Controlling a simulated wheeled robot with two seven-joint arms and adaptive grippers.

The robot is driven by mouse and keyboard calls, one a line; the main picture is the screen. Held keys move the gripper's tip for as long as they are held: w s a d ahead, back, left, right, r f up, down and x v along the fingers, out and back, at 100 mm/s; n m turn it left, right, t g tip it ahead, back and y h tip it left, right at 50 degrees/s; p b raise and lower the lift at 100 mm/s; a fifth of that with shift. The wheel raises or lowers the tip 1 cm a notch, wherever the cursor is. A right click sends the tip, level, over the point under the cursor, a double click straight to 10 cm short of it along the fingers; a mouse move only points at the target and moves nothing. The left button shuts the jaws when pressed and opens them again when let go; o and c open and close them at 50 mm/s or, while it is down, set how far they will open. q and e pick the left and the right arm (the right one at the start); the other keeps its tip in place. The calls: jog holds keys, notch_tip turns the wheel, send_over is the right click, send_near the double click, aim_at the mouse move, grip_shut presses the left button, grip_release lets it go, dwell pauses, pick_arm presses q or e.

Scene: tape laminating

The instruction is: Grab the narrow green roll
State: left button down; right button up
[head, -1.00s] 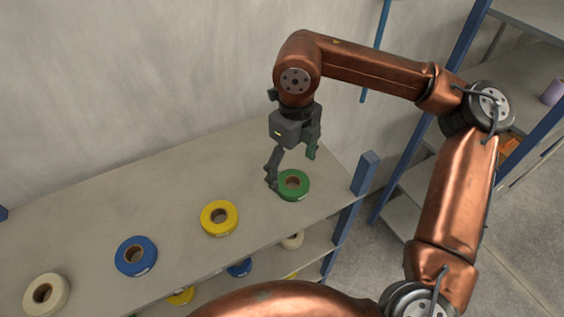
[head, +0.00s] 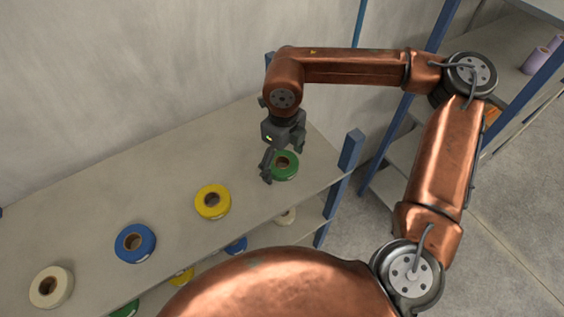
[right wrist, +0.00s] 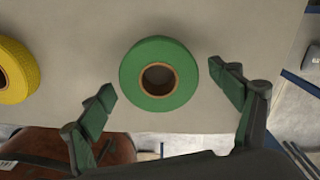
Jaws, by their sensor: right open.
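The narrow green roll (head: 287,172) lies flat at the right end of the top shelf. In the right wrist view the green roll (right wrist: 133,74) shows whole, with its brown core open toward the camera. My right gripper (head: 283,168) is above the roll and open. In the wrist view its two fingers (right wrist: 163,97) stand on the left and right sides of the roll, apart from it, with the roll slightly farther forward than the fingertips. Nothing is held. My left gripper is not in view.
A yellow roll (head: 198,203), a blue roll (head: 121,244) and a white roll (head: 36,288) lie in a row along the top shelf (head: 90,205). A blue post (head: 348,152) rises at the shelf's right corner. More rolls sit on the lower shelf. A wall stands behind.

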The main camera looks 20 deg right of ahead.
jog(key=shift+c, duration=0.6)
jog(key=c, duration=1.1)
jog(key=shift+c, duration=0.3)
jog(key=shift+r, duration=0.15)
